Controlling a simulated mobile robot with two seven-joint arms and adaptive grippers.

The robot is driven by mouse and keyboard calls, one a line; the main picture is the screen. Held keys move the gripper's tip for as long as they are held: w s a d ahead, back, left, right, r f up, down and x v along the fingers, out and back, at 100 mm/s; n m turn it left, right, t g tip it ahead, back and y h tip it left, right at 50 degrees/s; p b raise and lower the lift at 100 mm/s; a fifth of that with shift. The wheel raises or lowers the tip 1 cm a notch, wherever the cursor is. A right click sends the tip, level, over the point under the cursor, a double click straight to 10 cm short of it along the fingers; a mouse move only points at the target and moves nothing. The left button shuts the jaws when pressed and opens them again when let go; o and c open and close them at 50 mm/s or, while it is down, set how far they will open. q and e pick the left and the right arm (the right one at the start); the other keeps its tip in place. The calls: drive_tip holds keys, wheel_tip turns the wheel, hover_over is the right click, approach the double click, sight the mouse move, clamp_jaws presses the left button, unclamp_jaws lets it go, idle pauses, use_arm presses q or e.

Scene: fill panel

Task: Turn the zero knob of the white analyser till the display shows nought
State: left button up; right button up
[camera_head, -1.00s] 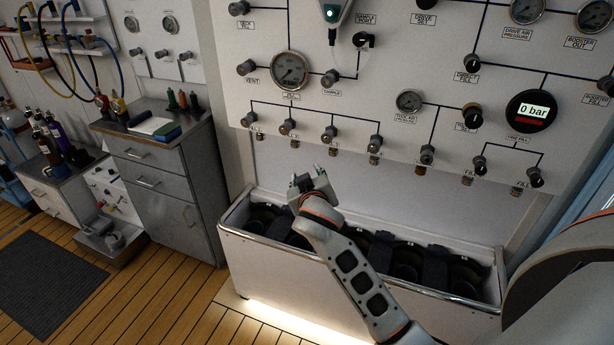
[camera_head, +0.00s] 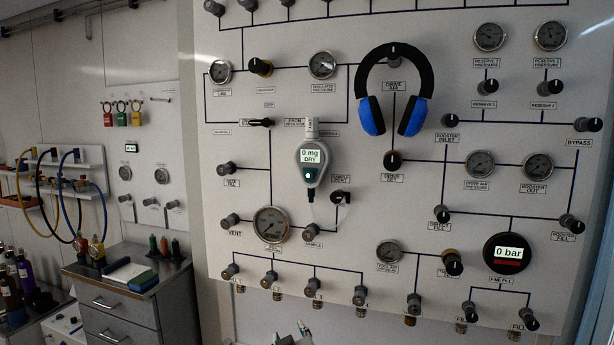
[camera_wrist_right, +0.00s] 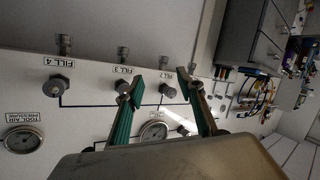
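A pale grey-white handheld analyser (camera_head: 312,158) hangs on the panel, its lit display reading "0 mg DRY", with a round button or light below the display. I cannot tell which part of it is a zero knob. A smaller display unit (camera_head: 132,148) sits on the left wall panel; its reading is too small to tell. My right gripper (camera_head: 298,335) shows only its tips at the bottom edge, well below the analyser. In the right wrist view its two green-padded fingers (camera_wrist_right: 160,100) are apart with nothing between them. My left gripper is not in view.
The white panel (camera_head: 440,205) carries several knobs, gauges (camera_head: 271,224) and lines. Blue-black headphones (camera_head: 395,90) hang right of the analyser. A dark knob with a hose (camera_head: 341,197) sits close at its lower right. A steel cabinet (camera_head: 115,310) stands at lower left.

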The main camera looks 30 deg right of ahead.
idle(0.8)
drive_tip(key=s+a+f+n+g+y, duration=0.1)
drive_tip(key=s+a+f+n+y, duration=0.2)
drive_tip(key=s+f, duration=0.85)
drive_tip(key=s+a+f+n+g+y, duration=0.1)
drive_tip(key=s+a+f+y, duration=0.2)
drive_tip(key=s+a+f, duration=0.75)
drive_tip(key=s+d+f+g+y, duration=0.1)
drive_tip(key=s+d+f, duration=0.3)
drive_tip(key=s+f, duration=0.4)
drive_tip(key=shift+s+d+f, duration=0.15)
drive_tip(key=shift+s+f, duration=0.2)
drive_tip(key=shift+s, duration=0.1)
